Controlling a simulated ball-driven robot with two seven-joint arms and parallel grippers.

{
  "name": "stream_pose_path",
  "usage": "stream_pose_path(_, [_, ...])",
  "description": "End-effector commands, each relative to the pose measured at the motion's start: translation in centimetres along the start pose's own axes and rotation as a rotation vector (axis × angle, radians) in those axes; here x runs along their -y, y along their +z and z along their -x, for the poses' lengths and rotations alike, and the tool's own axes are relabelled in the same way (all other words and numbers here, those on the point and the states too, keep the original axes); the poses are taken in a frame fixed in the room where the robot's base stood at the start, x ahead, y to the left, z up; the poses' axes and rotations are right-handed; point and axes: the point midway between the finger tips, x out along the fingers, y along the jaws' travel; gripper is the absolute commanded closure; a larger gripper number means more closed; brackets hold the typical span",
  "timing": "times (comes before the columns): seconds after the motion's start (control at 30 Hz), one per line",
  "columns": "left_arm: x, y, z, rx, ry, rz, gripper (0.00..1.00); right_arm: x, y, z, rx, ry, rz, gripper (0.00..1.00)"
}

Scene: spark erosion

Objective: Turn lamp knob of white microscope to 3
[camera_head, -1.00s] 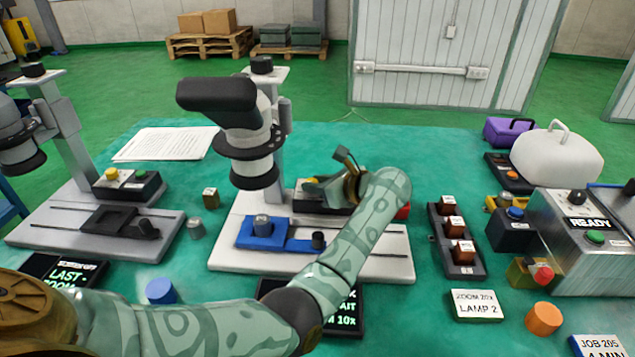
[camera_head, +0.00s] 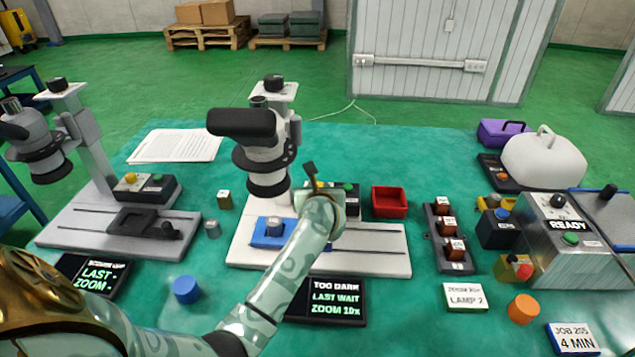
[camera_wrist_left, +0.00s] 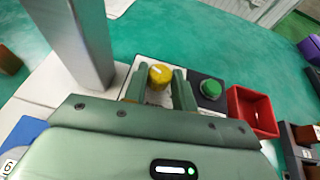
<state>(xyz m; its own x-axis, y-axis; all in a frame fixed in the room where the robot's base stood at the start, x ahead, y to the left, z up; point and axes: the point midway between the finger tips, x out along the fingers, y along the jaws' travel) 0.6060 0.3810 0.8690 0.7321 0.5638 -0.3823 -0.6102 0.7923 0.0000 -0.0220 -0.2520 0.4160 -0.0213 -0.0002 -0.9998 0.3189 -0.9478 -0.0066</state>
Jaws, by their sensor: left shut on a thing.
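The white microscope (camera_head: 264,185) stands mid-table on a pale base (camera_head: 385,262), with a blue stage (camera_head: 262,237) on it. Its control box (camera_head: 355,200) sits at the back of the base, partly hidden by my arm. In the left wrist view the yellow lamp knob (camera_wrist_left: 160,72) with a white mark stands on this box, left of a green button (camera_wrist_left: 211,89). My left gripper (camera_head: 312,180) is shut on the yellow knob, one finger on each side. The number at the knob's mark cannot be read. The screen (camera_head: 328,301) in front reads TOO DARK. My right gripper is out of view.
A red tray (camera_head: 389,202) stands just right of the control box. A grey microscope (camera_head: 60,160) stands at the left. A rack of brown blocks (camera_head: 447,240), a LAMP 2 card (camera_head: 464,297) and a metal READY machine (camera_head: 565,240) are at the right.

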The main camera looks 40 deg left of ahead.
Motion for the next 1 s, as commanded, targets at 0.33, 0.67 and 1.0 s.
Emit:
stream_pose_path(0.33, [-0.3,0.3,0.0,0.003,-0.152,-0.065,0.96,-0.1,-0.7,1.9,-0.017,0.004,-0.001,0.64])
stream_pose_path(0.67, [-0.3,0.1,-0.1,0.001,-0.190,-0.078,0.96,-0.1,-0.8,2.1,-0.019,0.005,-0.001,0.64])
stream_pose_path(1.0, [-0.3,0.1,-0.1,0.001,-0.189,-0.078,0.59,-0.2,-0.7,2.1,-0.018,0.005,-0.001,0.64])
